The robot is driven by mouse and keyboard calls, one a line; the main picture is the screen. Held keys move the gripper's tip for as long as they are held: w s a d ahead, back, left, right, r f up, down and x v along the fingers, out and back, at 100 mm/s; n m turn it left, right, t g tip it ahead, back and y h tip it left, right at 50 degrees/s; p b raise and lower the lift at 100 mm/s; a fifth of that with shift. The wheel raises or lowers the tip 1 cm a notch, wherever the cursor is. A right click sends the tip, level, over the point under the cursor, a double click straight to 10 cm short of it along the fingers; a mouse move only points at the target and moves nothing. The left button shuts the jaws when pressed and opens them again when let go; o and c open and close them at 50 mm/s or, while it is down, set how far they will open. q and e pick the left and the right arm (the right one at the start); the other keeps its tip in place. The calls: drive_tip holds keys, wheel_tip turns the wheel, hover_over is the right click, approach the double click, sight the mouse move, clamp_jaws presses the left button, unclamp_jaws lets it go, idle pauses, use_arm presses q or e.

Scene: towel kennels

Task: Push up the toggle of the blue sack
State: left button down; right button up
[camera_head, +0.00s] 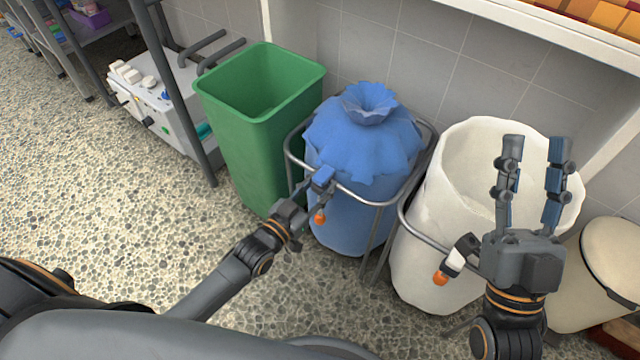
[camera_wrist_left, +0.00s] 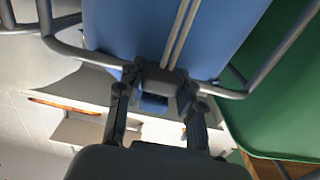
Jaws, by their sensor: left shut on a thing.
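The blue sack (camera_head: 360,135) hangs in a metal ring stand, its neck gathered into a ruffle at the top. My left gripper (camera_head: 316,188) is shut on the toggle. In the left wrist view, the gripper's fingers (camera_wrist_left: 158,95) lie on both sides of the dark toggle body (camera_wrist_left: 160,78), and two pale cords (camera_wrist_left: 180,35) run from it along the blue cloth. My right gripper (camera_head: 534,145) is open and empty, fingers upward, in front of the white sack.
An open white sack (camera_head: 440,225) with its own orange-ended toggle (camera_head: 445,265) stands to the right. A green bin (camera_head: 255,150) stands close on the left. The metal ring (camera_head: 375,203) passes beside my left gripper. Speckled floor in front is clear.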

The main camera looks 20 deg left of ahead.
use_arm(q)
drive_tip(key=c, duration=0.8)
unclamp_jaws()
drive_tip(key=shift+c, duration=0.2)
drive_tip(key=shift+s, duration=0.1)
drive_tip(key=v, duration=1.1)
drive_tip(key=shift+s+a, duration=0.15)
drive_tip(key=shift+s, duration=0.25)
